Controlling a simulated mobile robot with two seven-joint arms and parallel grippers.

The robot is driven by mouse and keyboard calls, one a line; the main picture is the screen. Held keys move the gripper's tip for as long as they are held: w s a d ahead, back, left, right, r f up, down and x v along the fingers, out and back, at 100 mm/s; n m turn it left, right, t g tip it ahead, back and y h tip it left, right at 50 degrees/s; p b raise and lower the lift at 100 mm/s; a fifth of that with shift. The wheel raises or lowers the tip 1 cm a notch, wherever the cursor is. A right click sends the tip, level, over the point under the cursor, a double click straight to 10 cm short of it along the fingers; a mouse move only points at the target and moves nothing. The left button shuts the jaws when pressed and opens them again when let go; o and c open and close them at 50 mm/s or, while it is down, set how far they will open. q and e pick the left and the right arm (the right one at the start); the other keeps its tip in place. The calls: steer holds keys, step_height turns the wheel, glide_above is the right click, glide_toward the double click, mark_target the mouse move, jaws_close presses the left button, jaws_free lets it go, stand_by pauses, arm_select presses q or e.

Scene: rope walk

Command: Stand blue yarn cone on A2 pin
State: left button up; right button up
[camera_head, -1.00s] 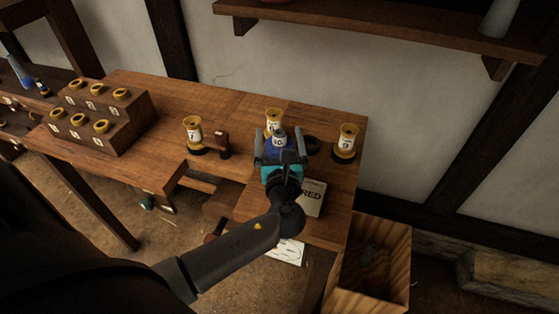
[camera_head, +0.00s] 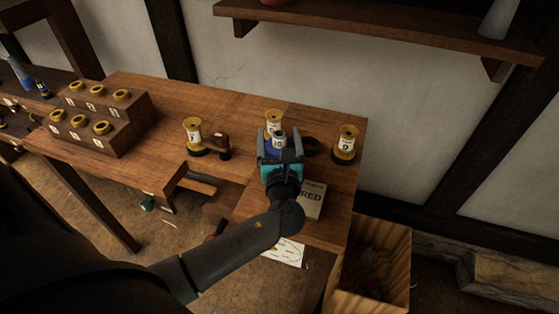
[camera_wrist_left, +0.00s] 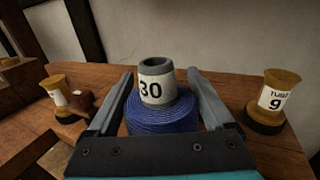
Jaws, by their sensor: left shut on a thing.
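The blue yarn cone (camera_wrist_left: 162,116) has a grey and white top marked 30. It sits upright between the two fingers of my left gripper (camera_wrist_left: 163,100), which is shut on it. In the head view the cone (camera_head: 278,142) is mostly covered by my left gripper (camera_head: 280,150), above the right part of the wooden bench (camera_head: 240,108). A stepped wooden rack (camera_head: 118,138) with several yellow rings stands on the bench at the left. Its small labels are too small to read, and I cannot tell which place is A2. My right gripper is not in view.
Yellow spools stand at left (camera_head: 193,133), behind the gripper (camera_head: 273,118) and at right (camera_head: 346,142). A block marked RED (camera_head: 313,200) is in front. An open wooden bin (camera_head: 345,285) stands below right.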

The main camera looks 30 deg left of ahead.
arm_select(q)
jaws_close()
steer(key=shift+r, duration=0.1)
